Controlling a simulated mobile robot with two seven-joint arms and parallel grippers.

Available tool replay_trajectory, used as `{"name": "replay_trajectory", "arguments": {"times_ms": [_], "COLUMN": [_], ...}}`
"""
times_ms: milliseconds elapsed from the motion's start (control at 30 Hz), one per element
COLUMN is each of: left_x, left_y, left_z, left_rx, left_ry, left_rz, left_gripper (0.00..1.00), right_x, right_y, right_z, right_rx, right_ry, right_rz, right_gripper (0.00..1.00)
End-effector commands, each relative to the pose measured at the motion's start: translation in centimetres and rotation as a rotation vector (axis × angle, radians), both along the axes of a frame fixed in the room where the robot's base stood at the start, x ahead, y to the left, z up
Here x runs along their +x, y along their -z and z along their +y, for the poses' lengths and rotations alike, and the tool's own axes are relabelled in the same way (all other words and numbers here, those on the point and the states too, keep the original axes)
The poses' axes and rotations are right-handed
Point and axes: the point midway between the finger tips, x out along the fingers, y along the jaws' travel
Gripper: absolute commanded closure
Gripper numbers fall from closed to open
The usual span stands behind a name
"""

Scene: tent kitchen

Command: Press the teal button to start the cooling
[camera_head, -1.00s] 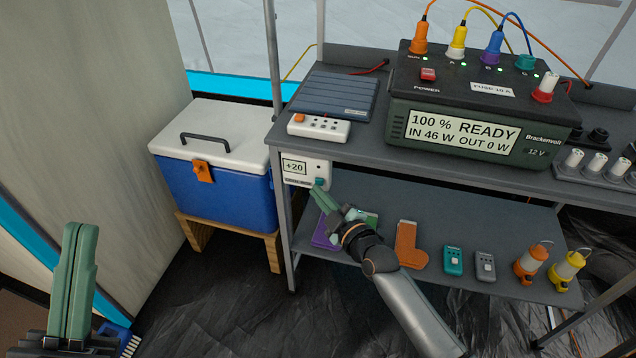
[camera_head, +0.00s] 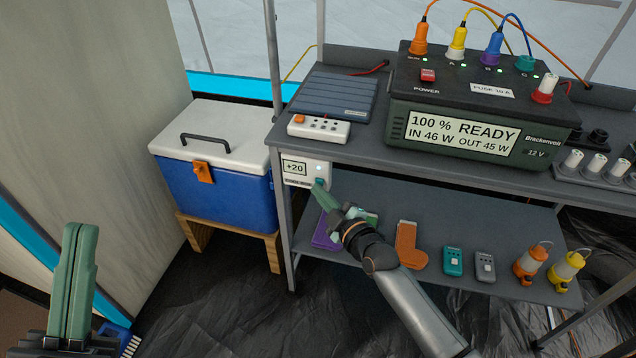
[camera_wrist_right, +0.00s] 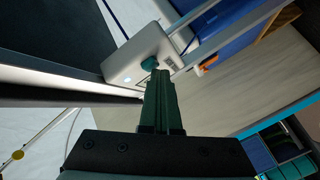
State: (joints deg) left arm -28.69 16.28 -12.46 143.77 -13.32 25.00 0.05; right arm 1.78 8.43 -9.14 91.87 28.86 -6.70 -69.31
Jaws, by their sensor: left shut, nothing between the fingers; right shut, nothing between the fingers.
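The teal button (camera_head: 319,183) sits on the front of a small white control box (camera_head: 305,174) under the table's left edge. The box's display reads +20, and a small light beside it glows. My right gripper (camera_head: 319,190) is shut, with its fingertips at the button, seemingly touching it. In the right wrist view the teal button (camera_wrist_right: 149,63) shows just beyond the shut fingertips (camera_wrist_right: 157,74). My left gripper (camera_head: 76,230) is shut and empty at the lower left, far from the box.
A blue cooler (camera_head: 222,193) with a white lid stands on a wooden stand left of the table. The power station (camera_head: 470,115) on the table reads READY, IN 46 W, OUT 45 W. The lower shelf (camera_head: 480,215) holds several small items.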

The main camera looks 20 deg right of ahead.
Motion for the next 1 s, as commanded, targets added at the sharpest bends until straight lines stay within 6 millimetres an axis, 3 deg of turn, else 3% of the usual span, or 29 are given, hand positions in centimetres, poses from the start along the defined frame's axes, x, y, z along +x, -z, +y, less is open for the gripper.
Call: {"name": "replay_trajectory", "arguments": {"times_ms": [467,1000], "left_x": [0.0,0.0], "left_y": [-1.0,-4.6], "left_z": [0.0,0.0], "left_rx": [-0.003,-0.001], "left_ry": [-0.001,-0.001], "left_rz": [0.002,0.000], "left_gripper": [1.00,1.00], "right_x": [-0.8,-5.1], "right_y": [-0.1,-0.2], "right_z": [0.6,3.4], "right_rx": [0.002,0.001], "right_ry": [0.000,-0.001], "right_rz": [0.003,0.003], "right_gripper": [1.00,1.00]}}
